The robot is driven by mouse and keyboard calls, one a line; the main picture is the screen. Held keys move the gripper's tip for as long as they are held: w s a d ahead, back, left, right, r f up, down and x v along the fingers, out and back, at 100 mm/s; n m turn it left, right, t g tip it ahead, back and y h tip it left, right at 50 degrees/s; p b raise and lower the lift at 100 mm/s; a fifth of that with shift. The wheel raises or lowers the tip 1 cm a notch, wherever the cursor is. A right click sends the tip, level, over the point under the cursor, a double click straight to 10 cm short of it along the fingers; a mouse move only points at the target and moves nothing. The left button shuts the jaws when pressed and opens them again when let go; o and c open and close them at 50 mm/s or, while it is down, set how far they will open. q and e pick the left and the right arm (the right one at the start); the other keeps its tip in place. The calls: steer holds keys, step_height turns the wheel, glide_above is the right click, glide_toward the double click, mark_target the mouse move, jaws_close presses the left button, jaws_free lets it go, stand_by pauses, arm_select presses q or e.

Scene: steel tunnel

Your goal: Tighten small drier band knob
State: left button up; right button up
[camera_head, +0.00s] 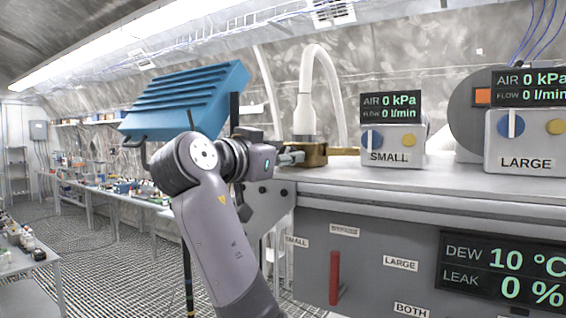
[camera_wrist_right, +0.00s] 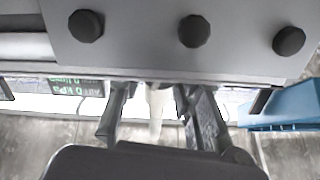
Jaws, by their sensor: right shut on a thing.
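The small drier is a white upright cylinder (camera_head: 304,112) with a hose curving over its top, standing on a brass-coloured base (camera_head: 312,154) at the bench's left end. My right gripper (camera_head: 297,157) reaches in from the left against this base. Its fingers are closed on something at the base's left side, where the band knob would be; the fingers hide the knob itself. In the wrist view the two fingers (camera_wrist_right: 155,112) stand apart with the white hose or cylinder (camera_wrist_right: 157,108) showing between them. My left gripper is not in view.
The small panel (camera_head: 393,145) and large panel (camera_head: 525,140) stand on the bench top (camera_head: 450,180). A red lever (camera_head: 334,277) is on the cabinet front. A blue ribbed case (camera_head: 185,100) is behind my arm. Dark round knobs (camera_wrist_right: 194,31) show near the gripper in the wrist view.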

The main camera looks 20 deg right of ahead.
steer(key=m+b, duration=0.1)
steer(key=m, duration=0.1)
steer(key=shift+f+m, duration=0.15)
steer(key=shift+m, duration=0.85)
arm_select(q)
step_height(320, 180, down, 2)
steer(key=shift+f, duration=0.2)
arm_select(e)
steer(key=shift+r, duration=0.2)
steer(key=o, duration=1.1)
steer(key=shift+s, duration=0.1)
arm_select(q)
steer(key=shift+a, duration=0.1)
arm_select(e)
steer(key=shift+o, duration=0.2)
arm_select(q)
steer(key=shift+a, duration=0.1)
